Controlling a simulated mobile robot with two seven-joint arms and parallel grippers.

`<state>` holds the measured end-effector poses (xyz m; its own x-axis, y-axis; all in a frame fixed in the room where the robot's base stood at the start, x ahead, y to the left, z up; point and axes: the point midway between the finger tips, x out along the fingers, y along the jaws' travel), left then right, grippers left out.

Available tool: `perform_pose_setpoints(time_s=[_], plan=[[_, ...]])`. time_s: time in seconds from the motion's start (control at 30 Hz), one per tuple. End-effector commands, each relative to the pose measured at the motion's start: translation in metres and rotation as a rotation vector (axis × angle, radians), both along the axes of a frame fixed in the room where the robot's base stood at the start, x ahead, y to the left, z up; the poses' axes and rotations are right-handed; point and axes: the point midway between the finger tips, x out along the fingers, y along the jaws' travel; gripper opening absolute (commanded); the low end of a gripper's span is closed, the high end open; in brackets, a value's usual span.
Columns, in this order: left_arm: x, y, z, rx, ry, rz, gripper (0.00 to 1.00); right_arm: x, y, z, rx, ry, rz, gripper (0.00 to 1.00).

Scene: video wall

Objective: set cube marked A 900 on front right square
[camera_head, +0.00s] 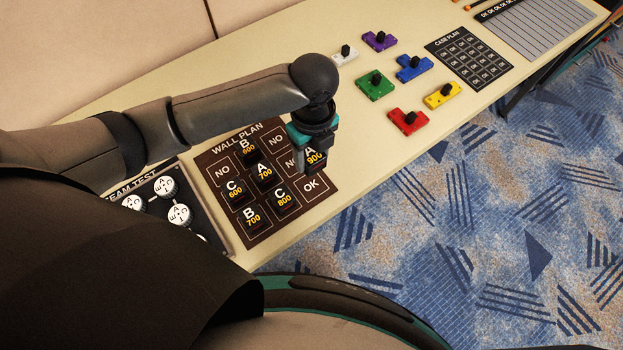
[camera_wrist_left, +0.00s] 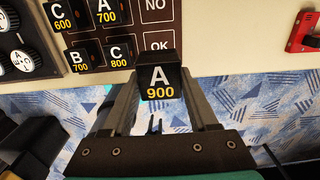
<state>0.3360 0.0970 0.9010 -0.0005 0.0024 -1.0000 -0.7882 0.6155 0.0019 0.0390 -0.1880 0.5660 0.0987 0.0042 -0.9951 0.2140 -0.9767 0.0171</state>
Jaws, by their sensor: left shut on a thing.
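The black cube marked A 900 (camera_head: 315,158) is between the fingers of my left gripper (camera_head: 309,151). It also shows in the left wrist view (camera_wrist_left: 159,82), label facing the camera. The gripper is shut on it. The WALL PLAN board (camera_head: 213,148) lies on the table. Its front right square, marked OK (camera_head: 311,187), is bare of cubes. In the head view the held cube appears just behind this square; in the wrist view it overlaps the square's lower edge. The cube's height above the board is hard to tell. My right gripper is not in view.
Cubes A 700 (camera_head: 265,175), B 700 (camera_head: 252,218), C 800 (camera_head: 284,200), C 600 (camera_head: 236,193) and B 600 (camera_head: 247,150) stand on the board. A panel of white knobs (camera_head: 164,187) is left of it. Coloured knobbed pieces, such as green (camera_head: 376,86) and red (camera_head: 408,122), lie behind right.

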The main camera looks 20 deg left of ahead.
Motion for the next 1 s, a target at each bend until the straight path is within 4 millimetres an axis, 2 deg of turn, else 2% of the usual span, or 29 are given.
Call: perform_pose_setpoints(time_s=[0.03, 0.2, 0.43, 0.6, 0.73, 1.0], plan=[[-0.001, 0.0, -0.018, 0.001, 0.004, 0.002, 0.02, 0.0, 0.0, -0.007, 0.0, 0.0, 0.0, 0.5], [-0.001, 0.0, -0.054, 0.0, 0.002, 0.002, 0.02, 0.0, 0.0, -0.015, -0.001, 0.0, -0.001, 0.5], [0.0, -0.001, -0.073, -0.001, -0.001, 0.0, 0.02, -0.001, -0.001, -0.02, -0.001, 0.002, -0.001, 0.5], [-0.001, 0.0, -0.101, 0.0, 0.002, 0.0, 0.02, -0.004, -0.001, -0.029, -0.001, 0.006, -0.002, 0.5], [0.0, 0.0, -0.11, 0.0, 0.0, -0.001, 0.02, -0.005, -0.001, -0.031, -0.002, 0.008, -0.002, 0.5], [0.0, 0.0, -0.11, -0.001, -0.001, -0.001, 0.02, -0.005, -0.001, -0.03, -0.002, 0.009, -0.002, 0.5]])
